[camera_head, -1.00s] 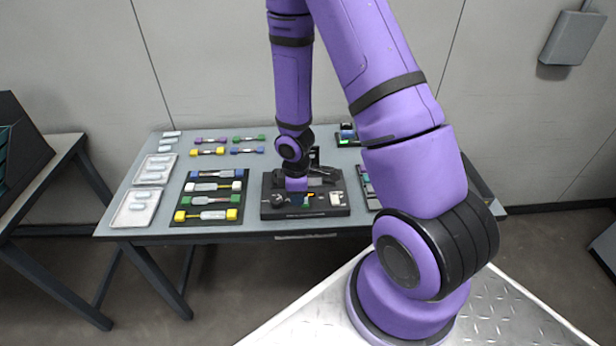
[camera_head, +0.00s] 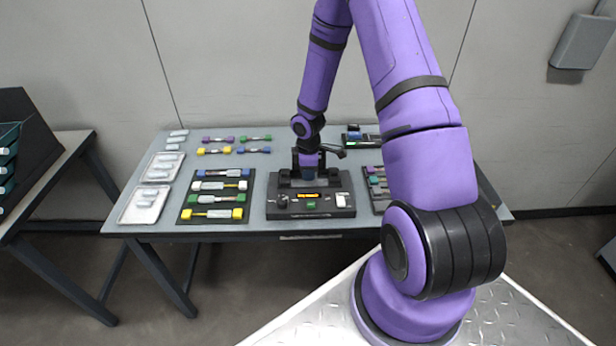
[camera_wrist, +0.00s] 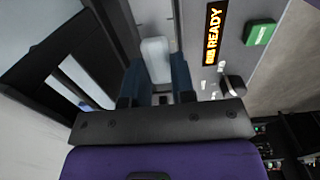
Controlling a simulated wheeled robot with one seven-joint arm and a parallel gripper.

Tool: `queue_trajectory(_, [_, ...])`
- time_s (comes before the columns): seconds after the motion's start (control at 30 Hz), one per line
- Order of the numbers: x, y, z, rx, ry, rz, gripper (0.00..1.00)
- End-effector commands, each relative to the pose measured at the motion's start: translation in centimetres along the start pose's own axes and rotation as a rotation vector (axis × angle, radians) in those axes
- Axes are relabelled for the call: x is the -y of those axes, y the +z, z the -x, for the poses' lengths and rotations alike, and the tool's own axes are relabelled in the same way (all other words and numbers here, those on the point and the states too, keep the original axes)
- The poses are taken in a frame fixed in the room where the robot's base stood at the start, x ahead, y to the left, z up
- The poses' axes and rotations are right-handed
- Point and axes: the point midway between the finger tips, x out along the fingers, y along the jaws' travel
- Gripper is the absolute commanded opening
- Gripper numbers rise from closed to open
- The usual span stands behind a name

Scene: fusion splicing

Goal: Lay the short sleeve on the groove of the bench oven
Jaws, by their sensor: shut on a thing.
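The bench oven (camera_head: 325,211) is a dark box on the table with a lit orange display, which reads READY in the wrist view (camera_wrist: 214,33), and a green button (camera_wrist: 260,33). My gripper (camera_head: 307,180) is low over the rear part of the oven. In the wrist view its blue fingers (camera_wrist: 158,85) are shut on the short sleeve (camera_wrist: 156,52), a pale whitish piece reaching out past the fingertips. The sleeve lies over or beside a long dark channel of the oven; I cannot tell whether it touches the groove.
A dark mat (camera_head: 187,217) with several colored-end pieces lies left of the oven. Pale trays (camera_head: 143,206) with sleeves are at the far left of the table. Another dark rack (camera_head: 378,204) stands close on the right, and a small device (camera_head: 353,140) behind.

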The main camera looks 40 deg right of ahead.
Motion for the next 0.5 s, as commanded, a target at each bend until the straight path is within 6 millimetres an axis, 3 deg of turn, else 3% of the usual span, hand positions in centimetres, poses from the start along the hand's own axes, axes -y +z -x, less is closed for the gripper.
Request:
queue_trajectory(0.13, [0.0, -0.1, -2.0, 0.000, 0.000, 0.004, 0.02])
queue_trajectory(0.5, [0.0, -0.1, -2.4, -0.001, 0.001, 0.002, 0.02])
